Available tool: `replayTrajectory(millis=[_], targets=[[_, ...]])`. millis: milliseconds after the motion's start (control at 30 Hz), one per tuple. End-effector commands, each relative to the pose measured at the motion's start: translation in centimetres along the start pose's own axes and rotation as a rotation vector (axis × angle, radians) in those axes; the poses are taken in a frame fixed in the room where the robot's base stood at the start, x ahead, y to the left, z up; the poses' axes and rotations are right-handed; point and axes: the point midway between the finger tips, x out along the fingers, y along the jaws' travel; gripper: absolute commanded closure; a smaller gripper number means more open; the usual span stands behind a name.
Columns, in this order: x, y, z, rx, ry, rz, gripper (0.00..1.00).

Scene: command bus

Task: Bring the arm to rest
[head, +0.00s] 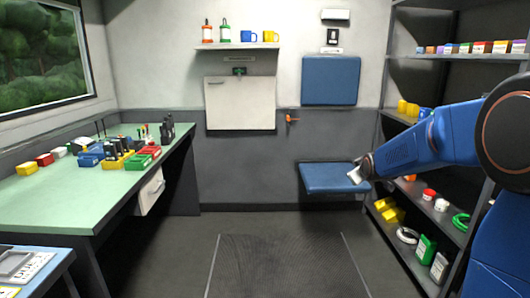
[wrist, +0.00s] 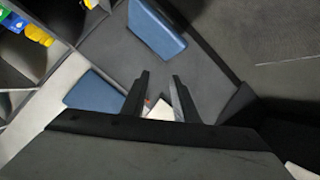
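My gripper (head: 358,173) is at the end of my blue arm, which reaches in from the right in the head view. It is held in the air in front of the right end of the folding blue seat (head: 330,180). In the wrist view my gripper (wrist: 161,76) has two dark fingers standing apart, with grey background between their tips. A small white and reddish patch shows low between the fingers, near their base. I cannot tell what it is.
Shelves (head: 450,57) with boxes and cans stand close on the right, beside my arm. A green-topped workbench (head: 75,200) with tools and coloured bins is on the left. A wall shelf (head: 238,46) holds mugs and bottles. The floor (head: 285,262) in the middle is clear.

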Motion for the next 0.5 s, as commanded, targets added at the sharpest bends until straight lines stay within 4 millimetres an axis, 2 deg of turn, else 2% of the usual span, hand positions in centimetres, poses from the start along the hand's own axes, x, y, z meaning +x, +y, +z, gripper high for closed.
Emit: replayTrajectory(millis=[33,267,500], targets=[[-2.0,-0.3,0.1,0.019,-0.014,-0.011,0.73],[-9.9,-2.7,2.1,0.115,-0.105,-0.069,0.73],[-18.0,-5.7,5.1,0.214,-0.203,-0.124,0.73]])
